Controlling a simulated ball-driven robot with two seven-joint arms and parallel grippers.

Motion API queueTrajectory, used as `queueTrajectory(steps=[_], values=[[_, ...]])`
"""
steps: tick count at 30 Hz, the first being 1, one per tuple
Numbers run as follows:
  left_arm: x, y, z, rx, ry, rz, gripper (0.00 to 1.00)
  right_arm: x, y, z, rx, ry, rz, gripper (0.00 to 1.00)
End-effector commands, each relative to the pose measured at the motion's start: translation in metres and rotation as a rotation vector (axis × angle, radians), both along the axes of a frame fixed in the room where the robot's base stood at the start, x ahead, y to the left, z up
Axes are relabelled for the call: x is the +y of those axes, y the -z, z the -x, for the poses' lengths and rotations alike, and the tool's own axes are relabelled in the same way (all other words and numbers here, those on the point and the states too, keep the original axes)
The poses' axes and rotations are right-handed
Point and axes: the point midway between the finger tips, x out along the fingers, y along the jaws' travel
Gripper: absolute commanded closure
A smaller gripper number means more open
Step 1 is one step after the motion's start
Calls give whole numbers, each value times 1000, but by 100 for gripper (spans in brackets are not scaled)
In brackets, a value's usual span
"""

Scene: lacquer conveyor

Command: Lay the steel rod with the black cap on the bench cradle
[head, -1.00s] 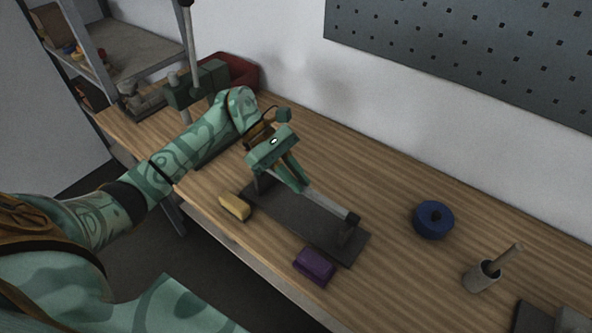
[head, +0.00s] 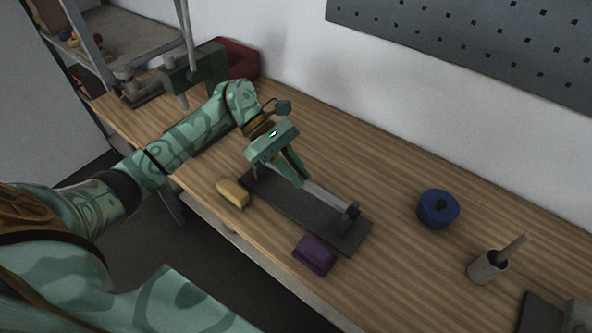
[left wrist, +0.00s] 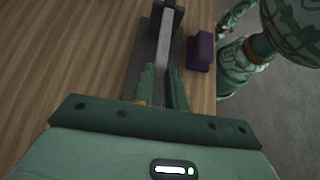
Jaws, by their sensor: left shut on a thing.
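My left gripper (head: 302,181) is shut on the steel rod (head: 324,198), a straight grey bar held lengthwise over the bench cradle. The cradle is a long dark base plate (head: 285,208) on the bench with a dark upright (head: 350,216) at its right end. The rod's far end is at the top of that upright; I cannot tell whether it touches. The black cap is hard to tell from the dark upright. In the left wrist view the rod (left wrist: 163,55) runs away from between the fingers (left wrist: 163,95). The near end is hidden by the gripper. My right gripper is not in view.
A yellow block (head: 233,194) and a purple block (head: 314,255) lie along the cradle's front side. A blue round tin (head: 438,208) and a grey cup with a handle (head: 488,267) stand to the right. A red bin (head: 243,63) is at the back left. Bench behind the cradle is clear.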

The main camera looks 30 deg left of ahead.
Motion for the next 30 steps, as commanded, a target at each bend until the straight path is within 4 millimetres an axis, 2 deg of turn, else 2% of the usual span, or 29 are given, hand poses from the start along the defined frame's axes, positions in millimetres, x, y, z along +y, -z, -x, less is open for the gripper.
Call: queueTrajectory(steps=[8,9,11,12,20,23,26,30], values=[[1,3,0,2,-1,-6,100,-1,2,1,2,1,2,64],[1,3,0,2,-1,-6,80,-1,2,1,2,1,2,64],[1,3,0,2,-1,-6,64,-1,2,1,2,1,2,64],[1,2,0,1,-1,-5,61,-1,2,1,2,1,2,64],[1,1,0,1,-1,-4,61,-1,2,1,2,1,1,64],[8,-3,-1,0,-2,-6,61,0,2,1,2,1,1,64],[21,-12,-3,0,-4,-8,61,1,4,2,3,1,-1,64],[51,-34,-8,-1,-6,-10,61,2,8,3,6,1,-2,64]])
